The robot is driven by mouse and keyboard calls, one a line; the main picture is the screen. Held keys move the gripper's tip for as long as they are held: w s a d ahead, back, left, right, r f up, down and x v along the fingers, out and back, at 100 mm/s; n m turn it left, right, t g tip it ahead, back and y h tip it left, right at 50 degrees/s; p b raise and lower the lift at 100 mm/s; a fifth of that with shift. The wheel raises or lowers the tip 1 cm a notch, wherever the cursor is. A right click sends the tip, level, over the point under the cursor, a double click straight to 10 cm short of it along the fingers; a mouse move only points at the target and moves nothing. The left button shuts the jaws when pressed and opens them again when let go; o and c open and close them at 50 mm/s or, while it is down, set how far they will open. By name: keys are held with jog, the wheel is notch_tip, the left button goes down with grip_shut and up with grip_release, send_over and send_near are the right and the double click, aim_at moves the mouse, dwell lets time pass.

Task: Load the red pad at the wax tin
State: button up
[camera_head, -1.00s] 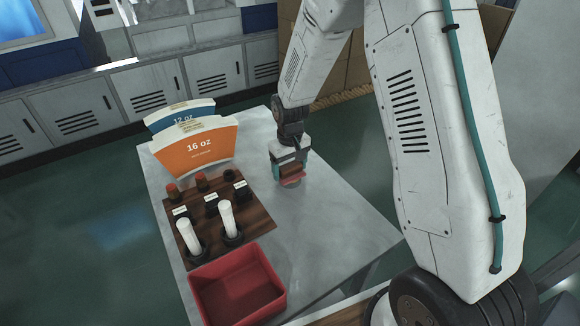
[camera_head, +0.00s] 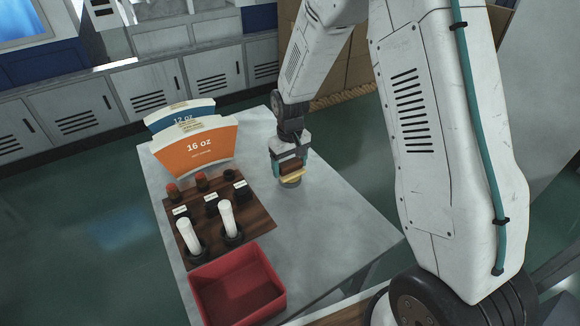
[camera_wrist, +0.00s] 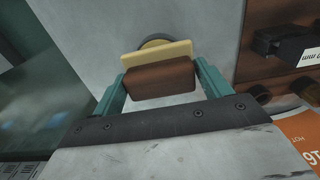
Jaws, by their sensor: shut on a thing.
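My gripper (camera_head: 289,166) is shut on the brown block of the pad (camera_wrist: 160,82), low over the table's middle. The teal fingers clasp the block's two ends in the wrist view. The pad's face below the block is a pale yellow plate (camera_wrist: 157,58); no red shows on it now. The wax tin (camera_head: 291,184), round and grey, stands on the table right under the pad. In the wrist view its dark rim and yellow inside (camera_wrist: 156,43) show partly behind the plate. Whether pad and wax touch cannot be told.
A wooden rack (camera_head: 256,226) with two white-topped tools, red-brown pieces and dark holders stands left of my gripper. A red bin (camera_head: 277,264) is at the front. Orange 16 oz (camera_head: 205,160) and blue 12 oz sheets stand behind. The table's right side (camera_head: 345,208) is clear.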

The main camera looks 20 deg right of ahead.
aim_at(290, 162)
jog(key=shift+r, duration=2.85)
